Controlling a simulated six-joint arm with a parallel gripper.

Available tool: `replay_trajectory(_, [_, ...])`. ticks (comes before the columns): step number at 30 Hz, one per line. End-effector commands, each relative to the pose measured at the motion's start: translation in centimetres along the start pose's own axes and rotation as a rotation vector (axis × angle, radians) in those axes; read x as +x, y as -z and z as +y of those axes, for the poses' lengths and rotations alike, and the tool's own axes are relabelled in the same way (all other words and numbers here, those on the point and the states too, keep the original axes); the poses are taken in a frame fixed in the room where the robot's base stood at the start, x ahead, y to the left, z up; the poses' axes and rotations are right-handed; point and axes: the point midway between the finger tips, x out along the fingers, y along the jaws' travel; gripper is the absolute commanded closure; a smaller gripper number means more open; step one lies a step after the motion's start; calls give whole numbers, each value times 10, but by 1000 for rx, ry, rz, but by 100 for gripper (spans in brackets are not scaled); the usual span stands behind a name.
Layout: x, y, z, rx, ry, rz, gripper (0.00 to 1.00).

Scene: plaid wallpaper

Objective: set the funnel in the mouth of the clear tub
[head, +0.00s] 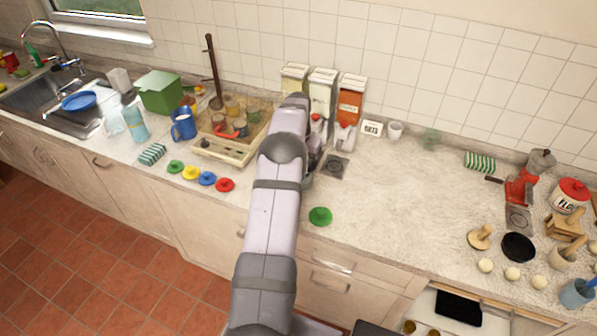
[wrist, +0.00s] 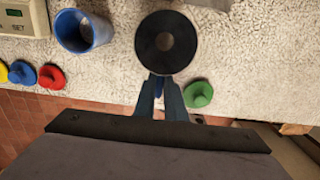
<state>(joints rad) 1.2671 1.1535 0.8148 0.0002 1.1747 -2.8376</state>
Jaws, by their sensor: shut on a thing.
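In the wrist view a round black piece with a grey centre, which I take for the funnel (wrist: 166,42), sits at the tips of my gripper (wrist: 160,78). The fingers are shut on its near edge. A blue, open-topped round tub (wrist: 82,31) stands on the counter to its left, apart from it; its walls do not look clear. My arm hides that spot in the head view. A small see-through vessel (head: 431,138) stands near the wall at the right in the head view; I cannot tell which is the clear tub.
A green lid (head: 320,216) lies right of my arm. Green, yellow, blue and red lids lie to the left, the red one (head: 225,185) nearest. A wooden tray (head: 225,153) and boxes (head: 350,100) stand behind.

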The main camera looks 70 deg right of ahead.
Motion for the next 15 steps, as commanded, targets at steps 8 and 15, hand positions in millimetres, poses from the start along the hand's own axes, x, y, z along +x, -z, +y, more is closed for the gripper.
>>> replay_trajectory(8, [1, 0, 0, 0, 0, 0, 100])
replay_trajectory(15, [4, 0, 0, 0, 0, 0, 100])
